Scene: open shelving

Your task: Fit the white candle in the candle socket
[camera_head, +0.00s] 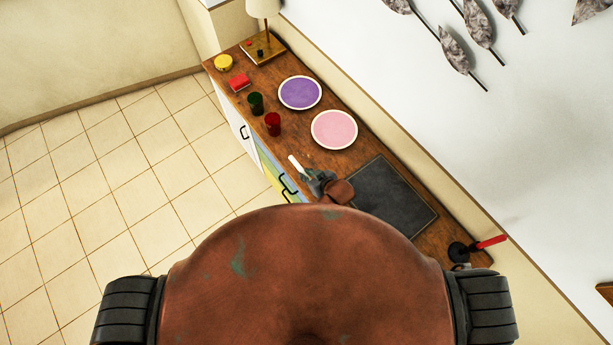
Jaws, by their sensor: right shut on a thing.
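The white candle (296,164) is a short, thin white stick held tilted above the front edge of the wooden cabinet top. My right gripper (306,175) is shut on the lower end of the candle. A black candle holder (458,251) stands near the right end of the cabinet, with a red candle (491,242) slanting out beside or from it. I cannot tell whether the red candle sits in its socket. My left gripper is not in view.
The cabinet top (292,141) also carries a purple plate (300,92), a pink plate (334,129), a green cup (256,103), a red cup (273,123), a red box (239,82), a yellow tin (223,62), a lamp (263,9) and a dark slab (391,202).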

